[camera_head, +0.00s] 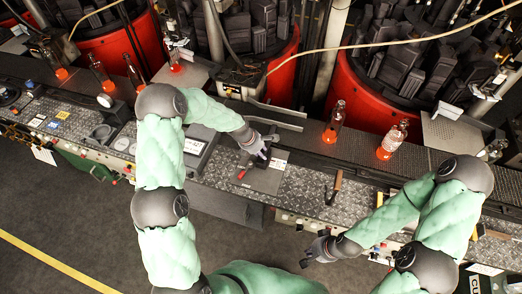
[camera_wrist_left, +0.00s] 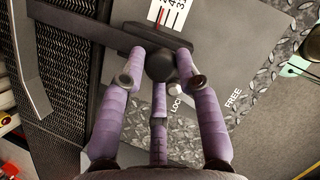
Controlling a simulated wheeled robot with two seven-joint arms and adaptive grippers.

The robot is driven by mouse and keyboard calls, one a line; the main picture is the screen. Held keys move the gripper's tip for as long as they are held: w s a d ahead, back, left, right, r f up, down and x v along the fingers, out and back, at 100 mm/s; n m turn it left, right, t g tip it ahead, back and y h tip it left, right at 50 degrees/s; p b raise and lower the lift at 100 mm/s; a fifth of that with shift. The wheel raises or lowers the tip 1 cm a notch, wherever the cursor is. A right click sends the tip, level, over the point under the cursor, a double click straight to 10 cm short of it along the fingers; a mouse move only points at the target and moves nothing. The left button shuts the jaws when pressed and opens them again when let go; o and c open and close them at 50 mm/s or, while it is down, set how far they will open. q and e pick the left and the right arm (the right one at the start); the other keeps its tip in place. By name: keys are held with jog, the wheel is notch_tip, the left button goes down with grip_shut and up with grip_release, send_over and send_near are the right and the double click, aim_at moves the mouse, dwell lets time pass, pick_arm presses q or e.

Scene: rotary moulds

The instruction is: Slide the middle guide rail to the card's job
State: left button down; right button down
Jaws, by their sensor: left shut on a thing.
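My left gripper (camera_head: 262,152) is over a dark plate (camera_head: 266,180) on the machine's walkway. In the left wrist view its purple fingers (camera_wrist_left: 160,75) are shut around a black round knob (camera_wrist_left: 160,65). The knob sits on a dark arm (camera_wrist_left: 85,27) that runs left to the guide rail (camera_wrist_left: 30,65). The rail shows as grey bars in the head view (camera_head: 272,114). The plate carries a numbered scale (camera_wrist_left: 167,14) and the words LOCK and FREE. My right gripper (camera_head: 313,252) is empty and open in front of the console. No card's job is readable.
Glowing orange-bottomed bottles (camera_head: 331,122) stand along the conveyor (camera_head: 310,150), with red moulding machines (camera_head: 370,95) behind. A wooden-handled tool (camera_head: 335,186) lies on the walkway right of the plate. The floor (camera_head: 60,220) in front is clear.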

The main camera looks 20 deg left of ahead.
pick_arm(q)
jog(key=shift+s+d+r, duration=0.1)
jog(key=shift+s+d, duration=0.05)
jog(key=shift+s, duration=0.8)
jog(key=c, duration=0.9)
grip_release()
jog(key=shift+w+d, duration=0.1)
jog(key=shift+c, duration=0.2)
jog(key=shift+d, duration=0.15)
jog(key=shift+a, duration=0.2)
jog(key=shift+a+r, duration=0.1)
jog(key=shift+r, duration=0.1)
jog(key=v, duration=1.1)
jog(key=shift+r, duration=0.3)
jog(key=shift+f, duration=0.1)
